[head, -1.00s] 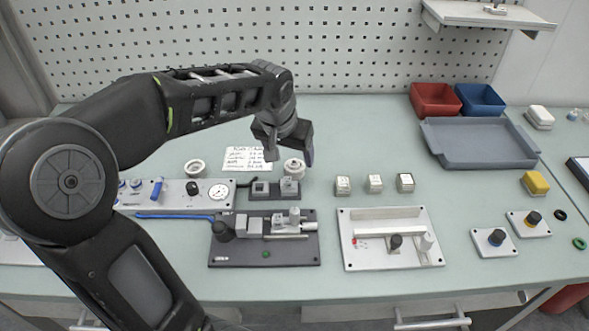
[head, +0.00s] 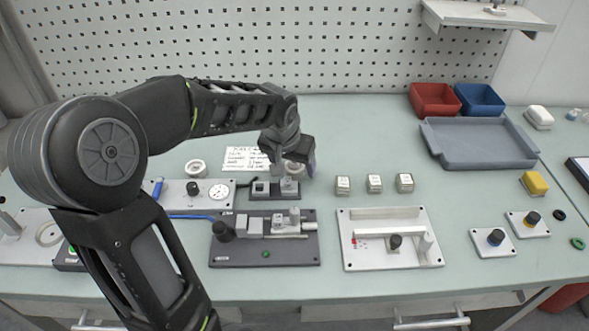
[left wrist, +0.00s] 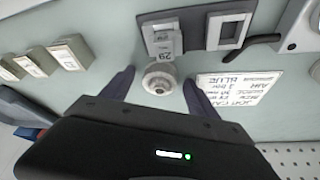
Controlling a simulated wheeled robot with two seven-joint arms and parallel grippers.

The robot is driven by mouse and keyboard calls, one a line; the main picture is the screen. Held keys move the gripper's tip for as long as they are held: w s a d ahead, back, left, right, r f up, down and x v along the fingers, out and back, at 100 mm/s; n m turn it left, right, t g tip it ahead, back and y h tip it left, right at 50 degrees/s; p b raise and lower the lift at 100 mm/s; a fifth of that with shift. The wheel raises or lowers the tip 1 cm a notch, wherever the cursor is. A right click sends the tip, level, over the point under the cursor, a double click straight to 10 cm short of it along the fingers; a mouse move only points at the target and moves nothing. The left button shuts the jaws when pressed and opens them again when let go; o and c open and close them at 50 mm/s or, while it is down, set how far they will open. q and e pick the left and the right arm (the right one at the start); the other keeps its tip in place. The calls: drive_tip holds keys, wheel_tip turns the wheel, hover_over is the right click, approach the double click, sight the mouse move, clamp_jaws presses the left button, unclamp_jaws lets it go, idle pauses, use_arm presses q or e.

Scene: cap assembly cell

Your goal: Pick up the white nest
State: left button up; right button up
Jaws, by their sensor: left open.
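The white nest, a small round white piece with a hollow middle, shows in the left wrist view (left wrist: 159,80) between my two fingers. In the head view the white nest (head: 296,172) stands just behind the dark two-part fixture and is partly hidden by my left gripper (head: 291,160). That gripper is open and points down over it, with one finger on each side. Another white ring-shaped piece (head: 195,168) stands farther left on the table. My right gripper is not in view.
The dark fixture (head: 261,197) is close in front of the nest, and a written card (head: 238,159) lies to its left. A grey tray (head: 480,152) lies at the back right. The table between is clear.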

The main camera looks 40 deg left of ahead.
use_arm(q)
drive_tip(key=shift+c, duration=0.4)
clamp_jaws()
idle(0.4)
drive_tip(key=shift+r, duration=0.1)
wheel_tip(320, 180, up, 10)
drive_tip(key=shift+f, duration=0.1)
idle(0.3)
idle(0.5)
